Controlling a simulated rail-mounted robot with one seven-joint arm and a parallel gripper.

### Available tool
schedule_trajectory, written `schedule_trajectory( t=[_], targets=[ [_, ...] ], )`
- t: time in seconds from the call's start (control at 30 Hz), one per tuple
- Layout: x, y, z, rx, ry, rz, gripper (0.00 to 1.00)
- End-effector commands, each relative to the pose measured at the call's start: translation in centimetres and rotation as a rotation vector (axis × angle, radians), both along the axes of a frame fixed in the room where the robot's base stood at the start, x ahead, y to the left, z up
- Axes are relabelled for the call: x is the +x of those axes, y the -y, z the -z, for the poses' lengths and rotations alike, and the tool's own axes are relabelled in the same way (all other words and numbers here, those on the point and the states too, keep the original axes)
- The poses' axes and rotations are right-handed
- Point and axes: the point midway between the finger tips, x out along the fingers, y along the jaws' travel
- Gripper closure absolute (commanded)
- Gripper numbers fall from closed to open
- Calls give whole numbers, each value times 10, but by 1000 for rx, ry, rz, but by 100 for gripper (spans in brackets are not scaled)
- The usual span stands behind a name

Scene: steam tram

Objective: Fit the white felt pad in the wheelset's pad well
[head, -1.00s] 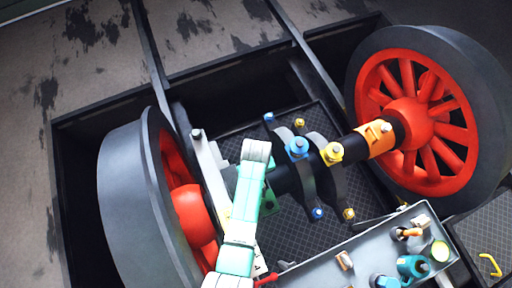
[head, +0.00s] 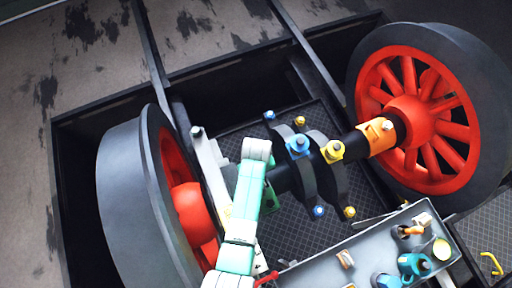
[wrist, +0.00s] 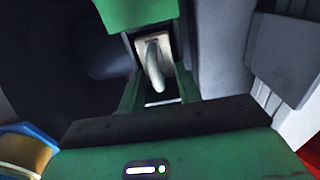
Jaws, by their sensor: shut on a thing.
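The wheelset has two large red-spoked wheels with dark rims, the left wheel (head: 150,195) and the right wheel (head: 430,110), joined by a dark axle (head: 345,145). My mint-green arm reaches down over the axle near the left wheel. In the wrist view my gripper (wrist: 157,82) is shut on a small pale piece, apparently the white felt pad (wrist: 154,58), held between its green fingers. A green block (wrist: 140,10) lies just beyond the fingertips. The pad well cannot be made out. In the head view the arm hides the pad and most of the gripper.
Dark clamps with blue (head: 299,146) and yellow (head: 333,151) bolts, and an orange band (head: 377,137), sit along the axle to the right. A grey tray (head: 325,268) of small parts stands at the front. Dark pit edges and rails surround the wheelset.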

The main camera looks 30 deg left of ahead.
Motion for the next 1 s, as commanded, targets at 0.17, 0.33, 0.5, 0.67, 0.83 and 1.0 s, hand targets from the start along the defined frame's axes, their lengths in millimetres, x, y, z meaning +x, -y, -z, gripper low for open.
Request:
schedule_trajectory(
  t=[0.17, 0.33, 0.5, 0.67, 0.83, 1.0],
  targets=[
    [-9, 2, 25, -4, -12, 0, 84],
    [-9, 2, 31, -6, -12, 0, 84],
    [-9, 2, 36, -6, -11, -1, 84],
    [-9, 3, 36, -7, -12, -1, 84],
    [-9, 3, 36, -7, -12, -1, 48],
    [-8, 2, 23, -8, -10, -1, 48]
  ],
)
